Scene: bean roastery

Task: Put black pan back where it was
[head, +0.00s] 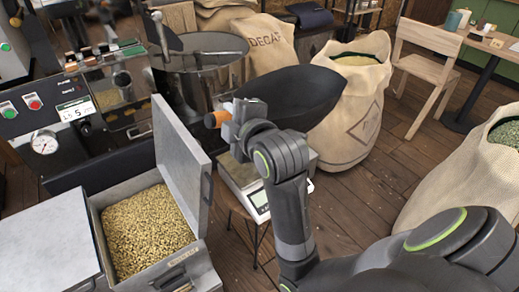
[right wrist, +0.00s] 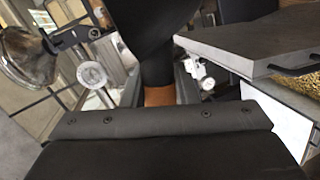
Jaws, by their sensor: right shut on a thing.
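The black pan (head: 290,97), a wide dark scoop with an orange-brown handle end (head: 212,120), is in the middle of the head view. My right gripper (head: 229,122) is shut on its handle. The pan is held up above the scale (head: 240,176), its bowl reaching right toward an open sack. In the right wrist view a dark shape that seems to be the pan (right wrist: 150,20) fills the top centre, with the orange-brown handle part (right wrist: 159,95) below it. The fingertips are partly hidden by the wrist. My left gripper is out of view.
An open metal bin of beans (head: 150,230) with a raised lid (head: 178,150) stands at left. The roaster's round tray (head: 205,45) is behind. Burlap sacks (head: 345,130) and (head: 440,200) stand at right. A chair (head: 428,65) and table are further back. Wooden floor is open between.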

